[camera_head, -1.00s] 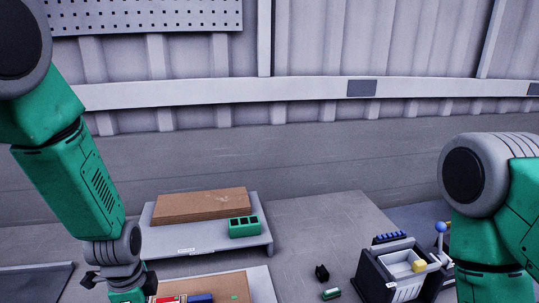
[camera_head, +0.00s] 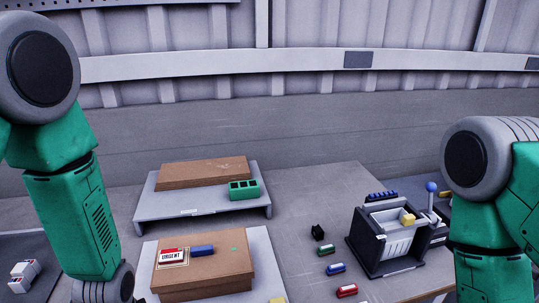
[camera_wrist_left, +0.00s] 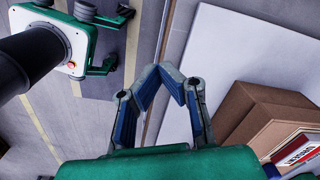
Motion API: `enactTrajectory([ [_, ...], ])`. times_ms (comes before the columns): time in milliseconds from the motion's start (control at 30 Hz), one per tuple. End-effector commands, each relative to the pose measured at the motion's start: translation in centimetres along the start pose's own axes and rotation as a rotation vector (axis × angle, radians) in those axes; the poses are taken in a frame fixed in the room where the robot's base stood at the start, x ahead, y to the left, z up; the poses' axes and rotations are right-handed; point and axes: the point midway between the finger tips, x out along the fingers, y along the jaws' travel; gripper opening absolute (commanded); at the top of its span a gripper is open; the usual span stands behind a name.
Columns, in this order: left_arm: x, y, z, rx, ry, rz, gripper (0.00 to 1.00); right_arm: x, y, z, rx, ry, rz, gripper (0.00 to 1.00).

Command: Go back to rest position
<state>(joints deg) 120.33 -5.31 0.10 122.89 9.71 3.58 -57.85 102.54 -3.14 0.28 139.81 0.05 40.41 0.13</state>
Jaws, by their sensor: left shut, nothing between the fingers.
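My left gripper shows in the left wrist view (camera_wrist_left: 171,75). Its blue-padded fingers lean in to each other at the tips, shut with nothing between them. It is above the floor, apart from the cardboard box (camera_wrist_left: 258,112) and white board (camera_wrist_left: 222,60) at right. In the head view, my left arm comes down the left side and its gripper is below the frame. My right arm is at the right edge, its gripper out of view.
A cardboard box (camera_head: 222,277) with an URGENT label (camera_head: 172,257) and a blue block (camera_head: 203,251) sits front centre. Behind is a raised shelf (camera_head: 160,212) with a flat box (camera_head: 203,172) and green holder (camera_head: 244,190). A dark machine (camera_head: 372,250) stands right, several small cylinders (camera_head: 336,268) beside it.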

Motion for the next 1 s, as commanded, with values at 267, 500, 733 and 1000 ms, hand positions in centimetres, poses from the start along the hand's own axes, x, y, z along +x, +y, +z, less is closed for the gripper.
enactTrajectory([
  [267, 10.2, 7.2, 6.0, -0.455, 0.007, 0.005, 0.0, 5.6, 0.0, 0.4, 0.001, -0.002, 0.0, 0.0],
  [500, 13.8, 12.4, 9.0, -0.807, 0.047, 0.025, 0.0, 8.3, -0.1, 0.5, 0.0, -0.002, 0.0, 0.0],
  [733, 13.9, 13.2, 9.2, -0.863, 0.055, 0.028, 0.0, 8.5, -0.1, 0.5, 0.0, -0.001, 0.0, 0.0],
  [1000, 13.9, 13.2, 9.2, -0.863, 0.055, 0.028, 0.0, 8.5, -0.1, 0.5, 0.0, -0.001, 0.0, 0.0],
])
